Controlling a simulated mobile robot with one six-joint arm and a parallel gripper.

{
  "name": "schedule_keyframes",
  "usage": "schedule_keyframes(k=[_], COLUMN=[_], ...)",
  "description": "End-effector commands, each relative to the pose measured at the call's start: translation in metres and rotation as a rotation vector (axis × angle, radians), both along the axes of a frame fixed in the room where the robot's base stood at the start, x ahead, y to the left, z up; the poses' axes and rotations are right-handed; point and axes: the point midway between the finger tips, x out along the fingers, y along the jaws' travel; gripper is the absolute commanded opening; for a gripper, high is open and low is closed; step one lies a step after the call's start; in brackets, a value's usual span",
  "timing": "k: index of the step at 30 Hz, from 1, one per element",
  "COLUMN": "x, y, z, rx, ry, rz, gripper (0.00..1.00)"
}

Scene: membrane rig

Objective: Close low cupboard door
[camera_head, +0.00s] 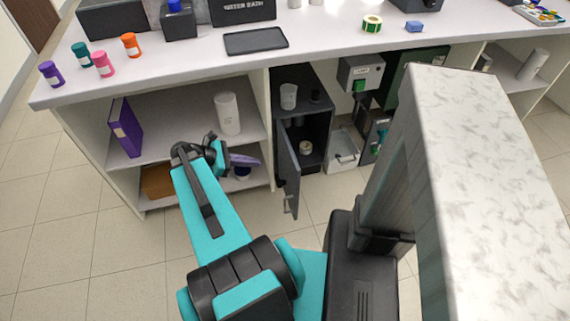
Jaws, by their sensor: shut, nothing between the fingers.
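The low cupboard (316,90) is a dark grey box under the bench, with its front open. Its dark grey door (289,172) is hinged at the left edge and stands swung outward towards me. A small handle shows low on the door.
White shelves (188,82) left of the cupboard hold a purple binder (126,127) and a white cylinder (227,113). A grey open bin (343,149) stands right of the cupboard. Bottles and a black tray (256,41) are on the bench. Tiled floor before the door is clear.

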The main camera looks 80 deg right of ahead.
Motion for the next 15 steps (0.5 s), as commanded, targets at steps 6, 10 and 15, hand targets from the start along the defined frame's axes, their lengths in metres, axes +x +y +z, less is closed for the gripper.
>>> schedule_keyframes(k=[6,10,15], x=[-0.002,-0.007,-0.021], y=[-0.001,-0.003,-0.009], z=[-0.002,-0.005,-0.014], rx=[0.0,0.0,0.001], ry=[-0.001,0.0,0.0], rz=[-0.001,-0.002,-0.004], gripper=[0.0,0.0,0.0])
